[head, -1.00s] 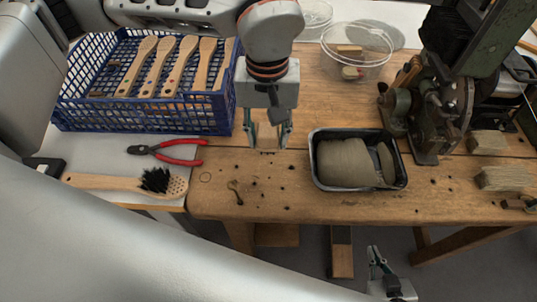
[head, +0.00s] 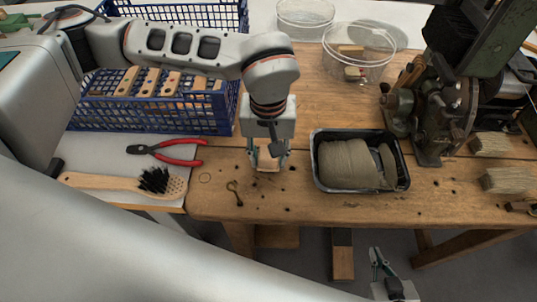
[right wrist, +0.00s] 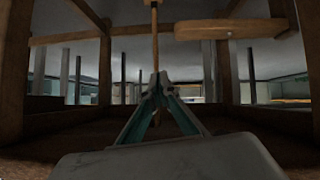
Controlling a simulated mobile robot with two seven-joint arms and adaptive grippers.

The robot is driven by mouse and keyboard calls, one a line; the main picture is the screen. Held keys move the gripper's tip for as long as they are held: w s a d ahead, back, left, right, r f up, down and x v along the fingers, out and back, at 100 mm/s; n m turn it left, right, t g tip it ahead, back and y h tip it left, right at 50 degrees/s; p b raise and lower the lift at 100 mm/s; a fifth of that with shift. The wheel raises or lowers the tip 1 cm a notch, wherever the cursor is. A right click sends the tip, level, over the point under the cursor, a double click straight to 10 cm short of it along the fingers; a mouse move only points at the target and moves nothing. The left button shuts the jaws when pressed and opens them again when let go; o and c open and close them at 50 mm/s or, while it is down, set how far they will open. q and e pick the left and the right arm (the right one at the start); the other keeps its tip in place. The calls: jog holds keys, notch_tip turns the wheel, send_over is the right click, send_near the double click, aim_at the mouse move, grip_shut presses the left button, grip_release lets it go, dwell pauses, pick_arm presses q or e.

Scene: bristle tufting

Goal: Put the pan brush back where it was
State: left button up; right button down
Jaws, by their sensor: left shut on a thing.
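My left gripper (head: 268,164) is low over the front of the wooden bench. It is shut on a pale wooden piece (head: 269,169), mostly hidden by the fingers; I cannot tell whether it touches the bench. A brush with a long wooden handle and black bristles (head: 154,180) lies bristles up on the grey surface at the left. Several wooden handles (head: 148,82) lie in the blue crate (head: 150,119), partly covered by my left arm. My right gripper (head: 377,262) is below the bench's front edge. Its fingertips meet in the right wrist view (right wrist: 157,82), with nothing seen between them.
Red-handled pliers (head: 166,152) lie between crate and brush. A dark tray (head: 318,178) with a grey-brown bundle sits right of my left gripper. A green machine (head: 440,115) stands at the right, clear round tubs (head: 357,62) behind. Wooden legs (right wrist: 90,60) surround my right gripper.

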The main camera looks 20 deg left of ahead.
aim_at(268, 153)
pick_arm(q)
jog(key=shift+f, duration=0.2)
jog(key=o, duration=1.1)
jog(key=shift+c, duration=0.2)
jog(key=shift+r, duration=0.1)
notch_tip(268, 153, up, 12)
jog(key=p, duration=0.1)
jog(key=shift+r, duration=0.15)
